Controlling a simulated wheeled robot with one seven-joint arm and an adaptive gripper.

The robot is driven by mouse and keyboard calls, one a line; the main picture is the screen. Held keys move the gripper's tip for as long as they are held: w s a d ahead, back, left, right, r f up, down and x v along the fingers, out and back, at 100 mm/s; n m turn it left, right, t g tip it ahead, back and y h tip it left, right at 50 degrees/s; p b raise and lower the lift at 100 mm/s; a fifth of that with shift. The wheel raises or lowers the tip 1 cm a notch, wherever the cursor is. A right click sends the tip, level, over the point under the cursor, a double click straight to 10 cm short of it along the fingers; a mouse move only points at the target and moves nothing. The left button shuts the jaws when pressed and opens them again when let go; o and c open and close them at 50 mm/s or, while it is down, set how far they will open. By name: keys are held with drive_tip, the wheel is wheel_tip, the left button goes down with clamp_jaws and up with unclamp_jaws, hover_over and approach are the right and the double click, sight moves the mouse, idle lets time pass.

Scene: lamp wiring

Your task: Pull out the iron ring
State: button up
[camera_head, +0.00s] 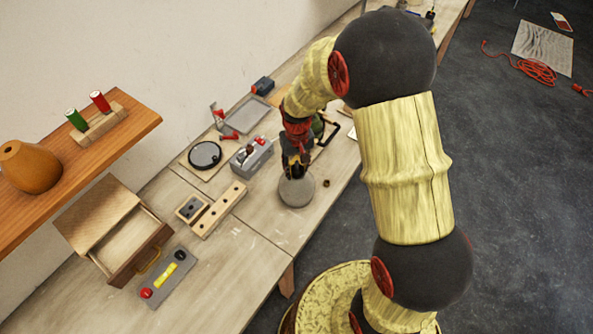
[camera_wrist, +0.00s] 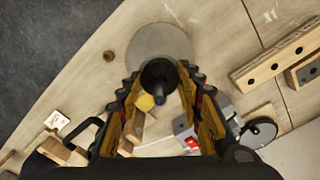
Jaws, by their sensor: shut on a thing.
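A grey round base (camera_head: 298,190) stands on the workbench near its front edge, and it shows in the wrist view (camera_wrist: 160,42). My gripper (camera_head: 296,165) is above the base, pointing down. In the wrist view its fingertips (camera_wrist: 158,82) are closed on the sides of a dark round piece (camera_wrist: 157,72) that looks like the iron ring. A thin grey pin shows at the middle of this piece. The fingers hide part of it, and I cannot tell whether it touches the base.
A small brown round part (camera_head: 326,183) lies right of the base. A wooden block with holes (camera_head: 218,209) and a grey switch box (camera_head: 251,156) stand to the left. An open drawer box (camera_head: 124,240) is at lower left. Bare bench lies in front (camera_head: 225,270).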

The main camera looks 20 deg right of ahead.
drive_tip(key=shift+r+p, duration=0.4)
drive_tip(key=shift+r, duration=0.35)
wheel_tip(320, 180, up, 14)
drive_tip(key=p, duration=0.8)
idle(2.0)
drive_tip(key=shift+d+p, duration=0.1)
drive_tip(key=shift+p, duration=0.2)
